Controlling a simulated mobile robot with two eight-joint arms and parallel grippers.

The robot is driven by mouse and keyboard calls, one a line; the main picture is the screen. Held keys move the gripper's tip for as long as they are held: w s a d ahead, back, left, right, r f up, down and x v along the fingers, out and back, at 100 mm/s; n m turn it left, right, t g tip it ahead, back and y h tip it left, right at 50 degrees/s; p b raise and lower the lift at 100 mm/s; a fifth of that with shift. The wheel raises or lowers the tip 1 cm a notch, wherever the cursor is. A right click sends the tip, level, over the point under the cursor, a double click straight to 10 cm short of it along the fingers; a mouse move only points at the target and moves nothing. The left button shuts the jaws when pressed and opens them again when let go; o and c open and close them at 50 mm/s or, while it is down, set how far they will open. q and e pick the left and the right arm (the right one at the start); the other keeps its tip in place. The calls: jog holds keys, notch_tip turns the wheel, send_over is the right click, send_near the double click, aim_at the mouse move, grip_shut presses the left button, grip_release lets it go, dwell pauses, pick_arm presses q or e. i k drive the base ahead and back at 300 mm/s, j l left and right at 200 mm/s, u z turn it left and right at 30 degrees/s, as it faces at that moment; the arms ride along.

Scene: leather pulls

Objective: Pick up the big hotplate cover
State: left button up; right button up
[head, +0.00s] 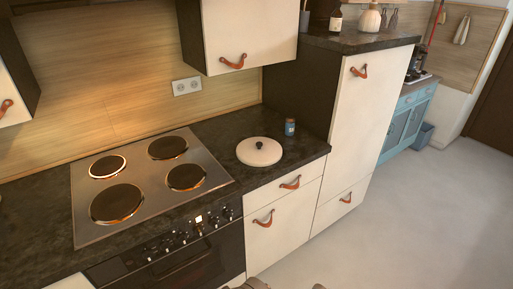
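A round, cream-white cover (260,153) with a small dark knob lies flat on the dark countertop, right of the hob. It looks like the hotplate cover, and no other cover shows. The steel hob (142,178) has two larger and two smaller round hotplates, all uncovered. Neither of my grippers can be made out; only small grey parts that look like mine show at the bottom edge.
A small blue jar (290,127) stands just behind and right of the cover. A tall cabinet (362,120) rises at the counter's right end, and a wall cabinet (250,32) hangs above. The floor (420,220) at the right is clear.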

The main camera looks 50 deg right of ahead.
aim_at(254, 152)
jog(key=z, duration=1.65)
jog(key=j+u, duration=0.15)
jog(key=u, duration=1.1)
jog(key=l+u, duration=0.3)
jog(key=l, duration=0.7)
jog(key=l+u, duration=0.3)
jog(key=l, duration=0.75)
jog(key=i+l+u, duration=0.1)
jog(key=l+u, duration=0.25)
jog(key=l, duration=0.65)
